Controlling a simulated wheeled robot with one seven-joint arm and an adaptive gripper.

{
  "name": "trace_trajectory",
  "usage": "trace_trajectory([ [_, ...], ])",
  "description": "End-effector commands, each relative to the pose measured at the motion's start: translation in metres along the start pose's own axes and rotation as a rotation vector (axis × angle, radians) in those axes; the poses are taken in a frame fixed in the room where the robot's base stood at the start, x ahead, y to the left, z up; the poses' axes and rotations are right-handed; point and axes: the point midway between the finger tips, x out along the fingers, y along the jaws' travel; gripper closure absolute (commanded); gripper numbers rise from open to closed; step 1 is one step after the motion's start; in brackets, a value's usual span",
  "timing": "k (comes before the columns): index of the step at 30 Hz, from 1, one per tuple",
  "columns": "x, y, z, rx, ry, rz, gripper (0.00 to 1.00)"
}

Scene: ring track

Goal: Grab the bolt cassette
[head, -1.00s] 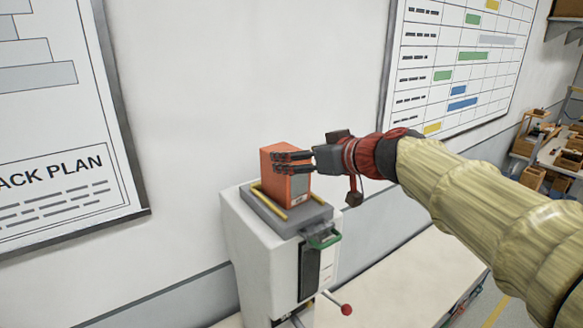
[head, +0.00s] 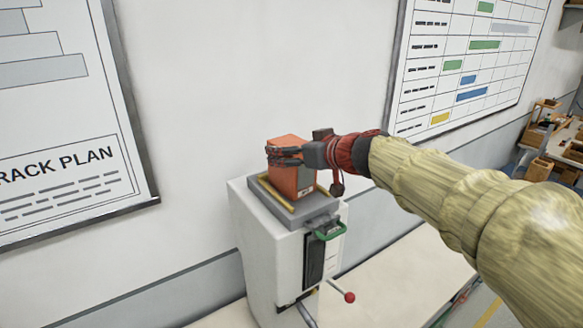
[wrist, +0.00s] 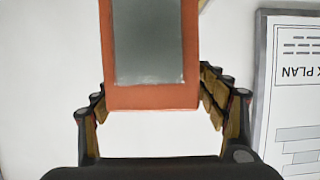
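The bolt cassette is an orange box (head: 290,178) with a grey panel on one side. It stands on the grey top plate (head: 303,214) of a white machine, between yellow rails. My gripper (head: 282,155) reaches it from the right, its dark fingers lying along the cassette's upper part. In the wrist view the cassette (wrist: 150,97) is between the fingers (wrist: 152,85), which are closed in against both its sides. I see no gap beside the fingertips. The cassette's underside is hidden.
The white machine (head: 262,235) has a green handle (head: 330,231) and a red-knobbed lever (head: 349,297). A wall is close behind, with a RACK PLAN board (head: 60,120) and a chart (head: 465,60). A pale bench top (head: 400,285) lies right of the machine. Shelves with boxes (head: 555,150) stand far right.

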Motion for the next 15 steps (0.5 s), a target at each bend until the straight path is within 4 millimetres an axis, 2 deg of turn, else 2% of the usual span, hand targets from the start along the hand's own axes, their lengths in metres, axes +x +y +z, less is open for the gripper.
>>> trace_trajectory([
  [15,0.0000,-0.0001,0.0001,0.000,0.000,0.000,0.59],
])
